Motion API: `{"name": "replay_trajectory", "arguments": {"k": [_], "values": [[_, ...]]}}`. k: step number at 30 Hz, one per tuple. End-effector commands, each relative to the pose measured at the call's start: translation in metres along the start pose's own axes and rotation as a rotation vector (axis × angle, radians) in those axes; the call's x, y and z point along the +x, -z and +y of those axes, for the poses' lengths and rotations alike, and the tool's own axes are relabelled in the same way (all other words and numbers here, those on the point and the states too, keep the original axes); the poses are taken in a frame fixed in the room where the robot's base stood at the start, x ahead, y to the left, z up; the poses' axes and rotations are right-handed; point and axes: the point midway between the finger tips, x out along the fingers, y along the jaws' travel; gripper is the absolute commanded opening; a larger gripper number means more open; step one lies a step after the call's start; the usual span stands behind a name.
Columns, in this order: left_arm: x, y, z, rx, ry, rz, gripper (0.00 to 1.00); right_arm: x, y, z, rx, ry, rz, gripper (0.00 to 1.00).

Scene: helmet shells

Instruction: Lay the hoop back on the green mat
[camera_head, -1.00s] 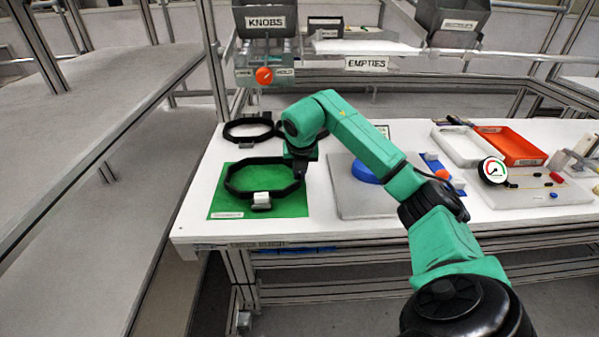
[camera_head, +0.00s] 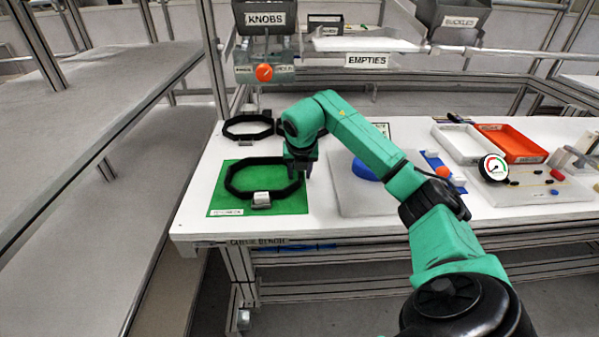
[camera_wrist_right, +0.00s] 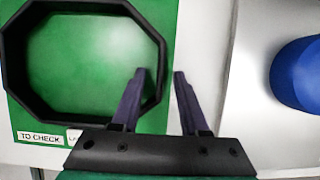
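The black octagonal hoop (camera_head: 232,178) lies flat on the green mat (camera_head: 290,207), with a white block-like part at its front side. The hoop also shows at the left of the right wrist view (camera_wrist_right: 20,75), over the mat (camera_wrist_right: 85,55) with its "TO CHECK" label. My right gripper (camera_head: 304,175) is at the hoop's right side. My left gripper is not in view.
A second black hoop (camera_head: 228,131) lies on the white bench behind the mat. A grey board (camera_head: 350,200) with a blue round piece (camera_head: 364,171) stands right of the mat. White (camera_head: 462,146) and orange (camera_head: 515,143) trays and a gauge (camera_head: 493,168) are farther right.

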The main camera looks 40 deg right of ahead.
Motion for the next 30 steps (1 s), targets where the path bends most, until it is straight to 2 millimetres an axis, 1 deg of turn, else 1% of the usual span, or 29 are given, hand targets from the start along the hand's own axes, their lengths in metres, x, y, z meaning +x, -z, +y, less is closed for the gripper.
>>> {"name": "replay_trajectory", "arguments": {"k": [5,8,11,14,18,21,22,25,30], "values": [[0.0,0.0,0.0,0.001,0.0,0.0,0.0,-0.002,0.0,0.0,0.0,0.0,0.0,0.44],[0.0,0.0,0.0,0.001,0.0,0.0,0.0,-0.01,-0.001,0.0,0.0,0.0,-0.002,0.44],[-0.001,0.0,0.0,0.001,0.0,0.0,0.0,-0.028,-0.001,0.0,0.0,-0.001,-0.003,0.44],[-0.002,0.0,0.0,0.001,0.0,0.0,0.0,-0.054,-0.002,0.0,0.0,-0.003,-0.006,0.44],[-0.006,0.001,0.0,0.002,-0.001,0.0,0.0,-0.097,-0.002,0.001,-0.001,-0.003,-0.006,0.44],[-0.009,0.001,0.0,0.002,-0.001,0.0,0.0,-0.122,-0.001,0.0,0.0,-0.002,-0.005,0.44],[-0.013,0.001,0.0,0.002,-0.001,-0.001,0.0,-0.13,-0.002,0.0,0.0,-0.002,-0.004,0.44],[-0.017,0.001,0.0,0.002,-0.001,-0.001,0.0,-0.143,-0.001,0.0,0.0,0.0,-0.003,0.44],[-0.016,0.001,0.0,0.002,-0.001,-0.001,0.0,-0.146,0.0,0.0,0.0,0.001,0.001,0.44]]}}
